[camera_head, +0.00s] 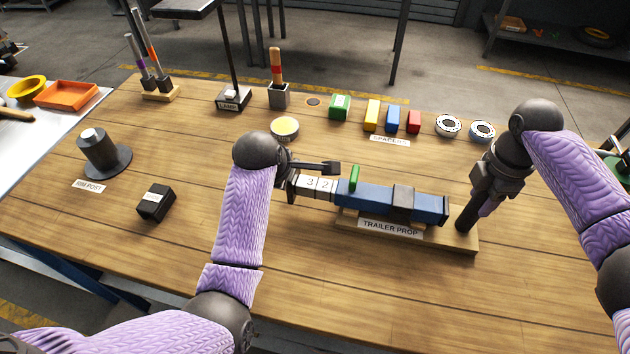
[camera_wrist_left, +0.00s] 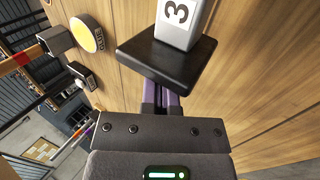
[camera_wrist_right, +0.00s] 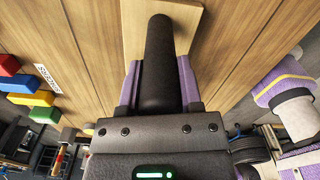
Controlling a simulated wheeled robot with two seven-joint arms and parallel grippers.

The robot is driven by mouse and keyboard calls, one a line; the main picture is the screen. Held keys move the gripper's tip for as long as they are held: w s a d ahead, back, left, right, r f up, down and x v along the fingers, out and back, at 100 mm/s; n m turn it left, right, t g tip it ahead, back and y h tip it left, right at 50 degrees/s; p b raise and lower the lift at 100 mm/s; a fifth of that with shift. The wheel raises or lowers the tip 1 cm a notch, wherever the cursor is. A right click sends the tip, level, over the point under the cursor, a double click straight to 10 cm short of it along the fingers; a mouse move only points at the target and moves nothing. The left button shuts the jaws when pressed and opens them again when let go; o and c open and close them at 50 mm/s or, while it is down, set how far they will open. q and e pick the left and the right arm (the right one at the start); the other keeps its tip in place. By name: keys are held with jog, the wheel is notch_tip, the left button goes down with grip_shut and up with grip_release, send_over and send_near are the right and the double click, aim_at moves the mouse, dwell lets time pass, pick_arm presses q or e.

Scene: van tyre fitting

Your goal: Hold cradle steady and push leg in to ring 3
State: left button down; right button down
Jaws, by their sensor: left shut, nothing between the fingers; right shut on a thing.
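The trailer prop has a blue tube (camera_head: 365,197) lying on a wooden cradle (camera_head: 458,240) with a dark band over it. Its white leg (camera_head: 317,187) sticks out to the left with numbers 3 and 2 showing, and ends in a dark foot plate (camera_wrist_left: 165,58). A green pin (camera_head: 354,178) stands up from the tube near its left end. My left gripper (camera_wrist_left: 161,95) is shut and empty, its fingertips at the plate's outer face; contact is partly hidden. My right gripper (camera_wrist_right: 160,85) is shut on the dark post (camera_wrist_right: 159,55) at the cradle's right end.
Behind the prop stand a yellow tin (camera_head: 285,127), a green block (camera_head: 340,106), coloured spacers (camera_head: 391,120) and two round discs (camera_head: 448,125). A black box (camera_head: 156,203) and the rim post (camera_head: 99,155) stand at left. The table front is clear.

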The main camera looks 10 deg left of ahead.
aim_at(305, 179)
pick_arm(q)
jog(key=shift+d, duration=1.2)
dwell(0.5)
jog(key=shift+d, duration=0.7)
dwell(0.4)
jog(key=a+r, duration=0.2)
jog(key=a, duration=0.1)
dwell(0.3)
jog(key=shift+a, duration=0.1)
pick_arm(e)
jog(key=shift+c, duration=0.9)
grip_release()
jog(key=shift+r, duration=0.1)
